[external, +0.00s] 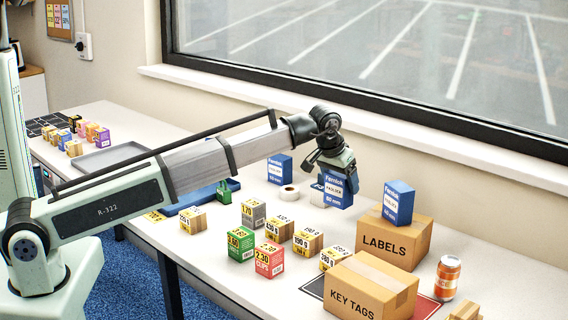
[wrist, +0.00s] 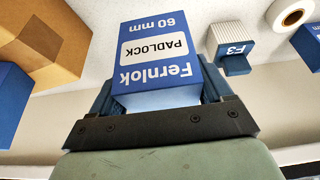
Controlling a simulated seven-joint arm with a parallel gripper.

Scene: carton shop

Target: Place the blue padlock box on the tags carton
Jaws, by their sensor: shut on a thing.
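My gripper (external: 335,162) is shut on a blue padlock box (external: 339,190), held in the air above the table. In the wrist view the held box (wrist: 160,55) sits between the fingers, its "Fernlok PADLOCK 60 mm" label upside down. The tags carton (external: 372,287), brown and marked "KEY TAGS", stands at the front right, lower right of my gripper, with a bare top. A second blue padlock box (external: 398,203) is on top of the "LABELS" carton (external: 392,244). A third blue box (external: 279,168) stands on the table behind my arm.
An orange can (external: 447,277) stands right of the tags carton, which rests on a dark and red mat (external: 427,306). Several small boxes, including a green box (external: 240,243) and a red box (external: 269,259), stand left of it. A white roll (external: 288,194) lies near the third box.

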